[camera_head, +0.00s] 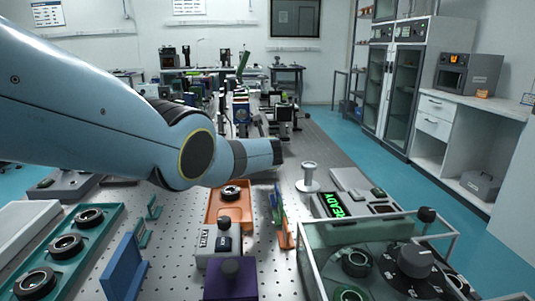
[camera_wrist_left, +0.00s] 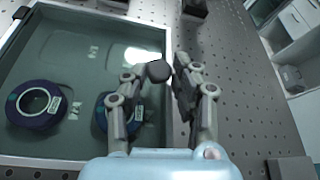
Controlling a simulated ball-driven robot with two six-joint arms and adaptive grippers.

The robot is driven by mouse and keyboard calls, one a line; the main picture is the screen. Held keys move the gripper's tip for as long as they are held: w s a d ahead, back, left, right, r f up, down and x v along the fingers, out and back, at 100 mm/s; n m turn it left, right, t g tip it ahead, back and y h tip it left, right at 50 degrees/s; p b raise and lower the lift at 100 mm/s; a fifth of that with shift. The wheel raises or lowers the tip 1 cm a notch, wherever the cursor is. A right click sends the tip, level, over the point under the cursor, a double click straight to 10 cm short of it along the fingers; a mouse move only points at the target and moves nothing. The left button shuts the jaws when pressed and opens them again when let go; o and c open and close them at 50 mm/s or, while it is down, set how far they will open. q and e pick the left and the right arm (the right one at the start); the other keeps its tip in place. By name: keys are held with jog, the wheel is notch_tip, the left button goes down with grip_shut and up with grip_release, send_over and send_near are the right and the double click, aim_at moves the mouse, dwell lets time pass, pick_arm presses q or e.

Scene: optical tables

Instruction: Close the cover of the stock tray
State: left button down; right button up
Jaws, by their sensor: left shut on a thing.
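In the left wrist view, the stock tray (camera_wrist_left: 45,157) is a shallow grey-green box with a pale rim. Two dark rings with pale centres, a left one (camera_wrist_left: 34,104) and a right one (camera_wrist_left: 106,110), lie inside it. A bright reflection over it suggests a clear cover (camera_wrist_left: 139,57); how far it is closed I cannot tell. My left gripper (camera_wrist_left: 168,73) is shut on a round dark knob (camera_wrist_left: 157,70) at the tray's right side. In the head view my left arm reaches in from the left and its fingers do not show clearly. My right gripper is not in view.
A perforated table (camera_head: 180,232) carries a green tray of rings (camera_head: 75,227), an orange tray (camera_head: 214,214), a blue upright plate (camera_head: 124,266) and a clear-walled case (camera_head: 310,262) at front right. A white post (camera_head: 309,178) stands right of my arm. White cabinets are at right.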

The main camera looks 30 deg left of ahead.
pick_arm(q)
jog(key=shift+a, duration=0.1)
jog(key=c, duration=1.1)
grip_release()
jog(key=v, duration=1.1)
jog(key=shift+s+d+r, duration=0.2)
jog(key=shift+s+d, duration=0.15)
